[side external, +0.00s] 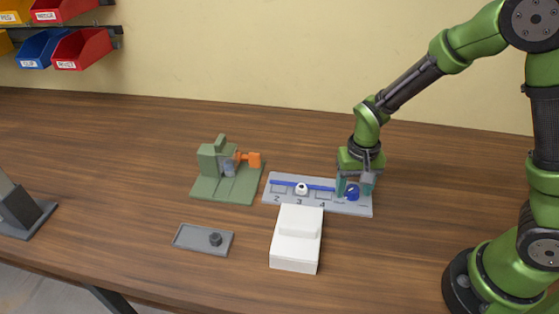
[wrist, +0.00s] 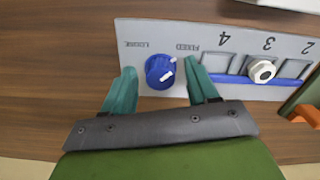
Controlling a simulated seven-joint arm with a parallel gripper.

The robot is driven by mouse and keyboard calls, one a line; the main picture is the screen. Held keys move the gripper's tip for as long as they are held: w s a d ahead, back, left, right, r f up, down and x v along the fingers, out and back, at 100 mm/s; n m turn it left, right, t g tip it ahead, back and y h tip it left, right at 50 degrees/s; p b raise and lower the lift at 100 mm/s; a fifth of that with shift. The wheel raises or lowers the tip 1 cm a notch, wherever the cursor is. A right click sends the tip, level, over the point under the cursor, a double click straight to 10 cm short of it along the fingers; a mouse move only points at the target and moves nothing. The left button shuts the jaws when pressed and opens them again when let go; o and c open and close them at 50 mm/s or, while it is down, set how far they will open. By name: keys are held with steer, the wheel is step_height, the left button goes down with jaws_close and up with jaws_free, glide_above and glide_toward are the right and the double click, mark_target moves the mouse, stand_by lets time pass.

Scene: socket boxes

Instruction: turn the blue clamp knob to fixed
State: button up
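The blue clamp knob (side external: 352,194) sits at the right end of a grey panel (side external: 285,197). In the wrist view the knob (wrist: 158,71) is beside the upside-down words LOOSE and FIXED on the panel (wrist: 131,30). White marks on and beside the knob lie toward its right side, the FIXED side. My gripper (wrist: 162,68) is open, with one teal finger on each side of the knob and a visible gap at each. In the side view my gripper (side external: 354,184) is low over the panel and partly overlaps the knob.
The panel carries a blue bar and a white nut (wrist: 262,71) by numbered slots. A white box (side external: 297,252) stands just in front. A green fixture with an orange part (side external: 254,160) is left of the panel. A grey tray (side external: 190,239) holds a dark piece. Table right of the panel is clear.

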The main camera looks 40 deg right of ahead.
mark_target(353, 189)
step_height(353, 189, up, 17)
stand_by(0.7)
steer(key=s+r+n+t+y, duration=0.2)
steer(key=s+r+t, duration=0.3)
steer(key=s, duration=0.5)
steer(key=shift+s+d+r+t, duration=0.15)
steer(key=shift+d+r+t, duration=0.15)
steer(key=shift+t, duration=0.8)
